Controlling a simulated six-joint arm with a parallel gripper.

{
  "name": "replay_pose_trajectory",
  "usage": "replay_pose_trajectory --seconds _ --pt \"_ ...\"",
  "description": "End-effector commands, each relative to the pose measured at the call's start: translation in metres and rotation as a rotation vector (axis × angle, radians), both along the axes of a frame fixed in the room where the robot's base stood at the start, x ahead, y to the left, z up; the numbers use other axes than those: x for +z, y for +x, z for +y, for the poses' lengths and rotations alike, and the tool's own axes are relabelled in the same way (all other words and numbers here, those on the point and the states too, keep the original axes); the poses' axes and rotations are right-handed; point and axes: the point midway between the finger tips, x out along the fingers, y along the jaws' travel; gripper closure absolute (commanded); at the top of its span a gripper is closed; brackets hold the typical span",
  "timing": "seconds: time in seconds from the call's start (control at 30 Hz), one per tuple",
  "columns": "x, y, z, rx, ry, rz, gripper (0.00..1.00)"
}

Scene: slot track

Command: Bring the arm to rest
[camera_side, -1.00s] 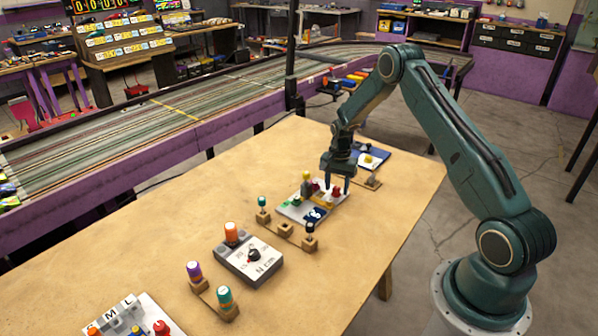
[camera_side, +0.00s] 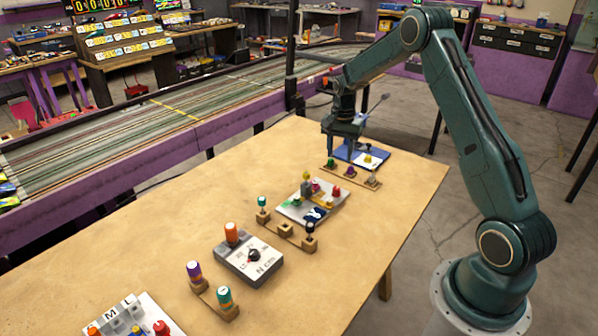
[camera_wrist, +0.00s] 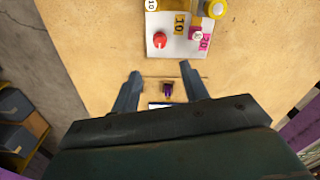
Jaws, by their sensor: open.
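My gripper (camera_side: 340,152) is open and empty above the far end of the wooden table (camera_side: 200,190), in front of the blue board (camera_side: 345,151). In the wrist view its two fingers (camera_wrist: 160,72) stand apart, with a small purple piece (camera_wrist: 168,88) in the background between them. No piece is between the fingertips. The wooden rail with green and purple pieces (camera_side: 350,174) lies just below and right of the gripper in the side view. How high the gripper is above the table is hard to tell.
A white board with coloured pieces (camera_side: 312,200), a small wooden rack (camera_side: 286,231) and a grey dial box (camera_side: 248,260) line the table. A purple-sided slot track (camera_side: 180,140) runs behind. The table's near right part is clear.

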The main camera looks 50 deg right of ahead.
Motion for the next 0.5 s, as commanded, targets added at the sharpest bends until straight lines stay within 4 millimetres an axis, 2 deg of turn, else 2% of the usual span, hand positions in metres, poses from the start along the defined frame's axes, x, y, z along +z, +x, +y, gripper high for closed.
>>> replay_pose_trajectory --seconds 0.17,0.5 --pt "0.0081 0.0 0.0 0.0 -0.001 -0.001 0.55" --pt "0.0089 -0.0001 0.0002 0.001 0.0 0.0 0.55"
